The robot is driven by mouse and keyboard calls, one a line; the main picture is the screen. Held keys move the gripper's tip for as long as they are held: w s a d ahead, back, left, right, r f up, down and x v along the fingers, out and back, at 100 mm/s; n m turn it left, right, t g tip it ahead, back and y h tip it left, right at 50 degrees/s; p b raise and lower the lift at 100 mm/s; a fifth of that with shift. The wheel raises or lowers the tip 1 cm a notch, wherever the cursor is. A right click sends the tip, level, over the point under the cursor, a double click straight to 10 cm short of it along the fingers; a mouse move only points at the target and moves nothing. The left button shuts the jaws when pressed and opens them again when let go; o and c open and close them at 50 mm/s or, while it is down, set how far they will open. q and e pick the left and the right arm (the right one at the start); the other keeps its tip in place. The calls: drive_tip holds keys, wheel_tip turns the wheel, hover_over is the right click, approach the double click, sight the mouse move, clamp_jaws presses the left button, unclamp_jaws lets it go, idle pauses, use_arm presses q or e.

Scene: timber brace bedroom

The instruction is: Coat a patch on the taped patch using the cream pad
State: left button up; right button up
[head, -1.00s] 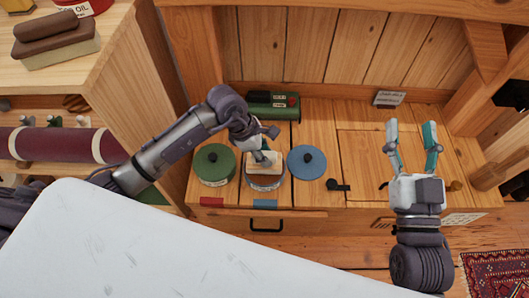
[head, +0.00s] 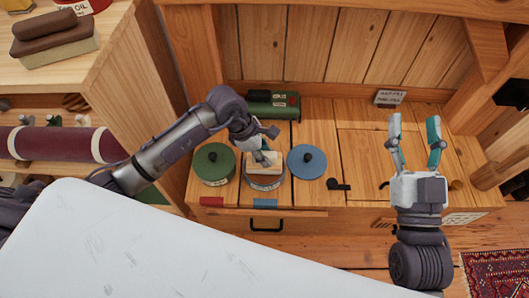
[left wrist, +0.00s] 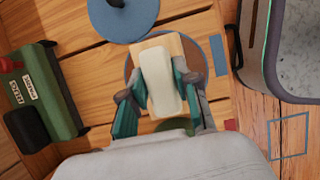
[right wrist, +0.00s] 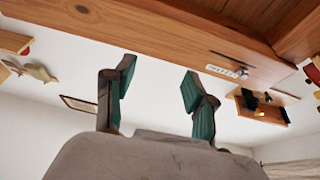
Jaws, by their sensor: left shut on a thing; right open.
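The cream pad (left wrist: 160,78), a pale pad on a wooden block, is between the teal fingers of my left gripper (left wrist: 157,100), which is shut on it. In the head view the left gripper (head: 264,156) holds the pad (head: 264,162) over the middle round tin (head: 265,184). Whether the pad touches the tin's contents is hidden. A blue tape outline (left wrist: 288,136) shows on wood beyond the bench edge in the left wrist view; I cannot make it out in the head view. My right gripper (head: 415,122) is open and empty above the bench's right side; its fingers (right wrist: 157,90) stand apart.
A green lidded tin (head: 214,164) and a blue lidded tin (head: 307,161) flank the middle tin. A green box (head: 272,105) stands behind. Red (head: 212,201) and blue (head: 265,203) labels mark the front edge. The bench's right part (head: 365,160) is mostly clear.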

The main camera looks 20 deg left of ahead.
use_arm(q)
drive_tip(key=shift+f, duration=0.2)
use_arm(e)
drive_tip(key=shift+s+r+t, duration=0.3)
drive_tip(key=shift+r+t, duration=0.1)
drive_tip(key=shift+r, duration=0.15)
idle(0.8)
